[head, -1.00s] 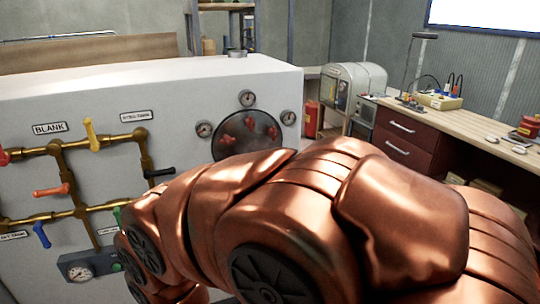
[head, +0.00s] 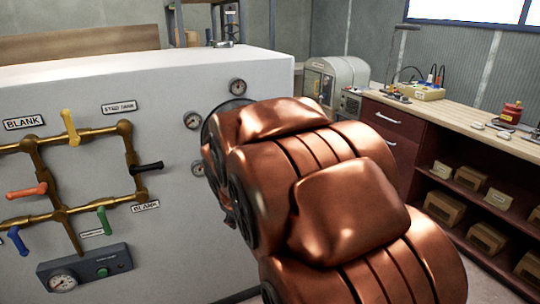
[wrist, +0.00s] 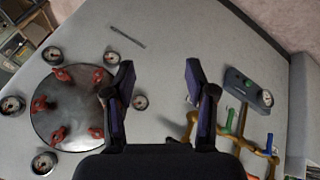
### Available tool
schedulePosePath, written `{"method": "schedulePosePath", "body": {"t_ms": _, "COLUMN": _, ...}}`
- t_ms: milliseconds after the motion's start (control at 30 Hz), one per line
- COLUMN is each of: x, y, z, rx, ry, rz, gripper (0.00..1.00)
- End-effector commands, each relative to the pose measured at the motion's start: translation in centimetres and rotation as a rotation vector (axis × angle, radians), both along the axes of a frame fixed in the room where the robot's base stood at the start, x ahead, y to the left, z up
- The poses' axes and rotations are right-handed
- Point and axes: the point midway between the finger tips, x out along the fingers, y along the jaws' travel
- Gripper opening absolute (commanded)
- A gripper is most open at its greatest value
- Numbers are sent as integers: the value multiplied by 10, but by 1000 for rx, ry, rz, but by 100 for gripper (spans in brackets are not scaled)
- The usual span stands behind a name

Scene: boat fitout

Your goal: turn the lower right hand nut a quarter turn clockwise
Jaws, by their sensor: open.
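A round dark hatch plate (wrist: 75,92) with several red nuts is at the left of the wrist view, on the white panel. That view looks turned about half round against the head view, so the lower right nut (wrist: 61,74) appears at the plate's upper left. In the head view my copper arm hides my gripper and nearly all of the plate.
Several gauges (wrist: 138,102) ring the plate. Brass pipes (head: 130,155) with coloured levers and a grey gauge box (head: 85,266) are on the panel's left. A workbench (head: 450,105) with drawers and shelves stands at the right.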

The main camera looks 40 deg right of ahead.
Motion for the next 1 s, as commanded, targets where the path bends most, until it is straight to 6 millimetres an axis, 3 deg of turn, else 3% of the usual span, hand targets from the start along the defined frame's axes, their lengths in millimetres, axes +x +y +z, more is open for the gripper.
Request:
{"method": "schedulePosePath", "body": {"t_ms": 33, "x": 19, "y": -27, "z": -8, "rx": -52, "ry": -35, "rz": 19, "gripper": 56}}
{"method": "schedulePosePath", "body": {"t_ms": 200, "x": 78, "y": -107, "z": -1, "rx": -258, "ry": -161, "rz": 132, "gripper": 56}}
{"method": "schedulePosePath", "body": {"t_ms": 500, "x": 145, "y": -224, "z": -1, "rx": -619, "ry": -325, "rz": 364, "gripper": 56}}
{"method": "schedulePosePath", "body": {"t_ms": 733, "x": 165, "y": -283, "z": -10, "rx": -872, "ry": -433, "rz": 541, "gripper": 56}}
{"method": "schedulePosePath", "body": {"t_ms": 1000, "x": 165, "y": -308, "z": -16, "rx": -1034, "ry": -513, "rz": 653, "gripper": 56}}
